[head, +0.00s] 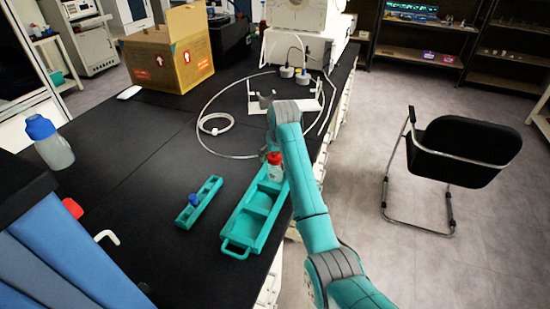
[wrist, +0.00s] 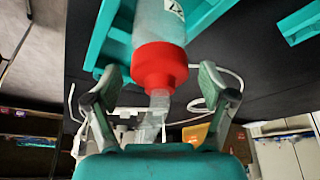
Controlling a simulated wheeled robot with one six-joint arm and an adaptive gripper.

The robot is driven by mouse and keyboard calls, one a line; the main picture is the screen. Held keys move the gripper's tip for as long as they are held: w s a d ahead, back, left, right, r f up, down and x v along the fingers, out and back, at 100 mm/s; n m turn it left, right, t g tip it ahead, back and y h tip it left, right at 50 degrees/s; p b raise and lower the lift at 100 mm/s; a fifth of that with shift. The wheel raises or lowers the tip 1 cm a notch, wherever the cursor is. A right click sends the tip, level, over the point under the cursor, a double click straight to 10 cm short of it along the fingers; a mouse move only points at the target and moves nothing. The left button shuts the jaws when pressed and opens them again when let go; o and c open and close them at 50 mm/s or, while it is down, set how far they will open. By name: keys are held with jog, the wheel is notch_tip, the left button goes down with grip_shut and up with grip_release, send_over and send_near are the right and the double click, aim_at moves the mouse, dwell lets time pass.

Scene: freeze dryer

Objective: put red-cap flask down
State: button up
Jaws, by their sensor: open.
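The red-cap flask (head: 276,175) stands at the far end of the teal compartment tray (head: 238,242) on the black bench. In the wrist view its clear body (wrist: 160,22) and red cap (wrist: 160,68) show, with the tray's wall (wrist: 108,40) around or beside the body. My gripper (wrist: 159,76) is open, with one finger on each side of the cap and a visible gap on both sides. Its fingers are hard to make out in the head view, behind my arm. The flask's base is hidden, so I cannot tell whether it touches the tray floor.
A small teal rack (head: 208,197) with a blue-capped item (head: 194,200) lies left of the tray. A white holder with a cable loop (head: 215,124), a cardboard box (head: 168,58) and a blue-capped bottle (head: 50,145) are on the bench. A black chair (head: 460,150) stands right.

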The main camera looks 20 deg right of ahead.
jog(key=v, duration=1)
jog(key=shift+s, duration=0.1)
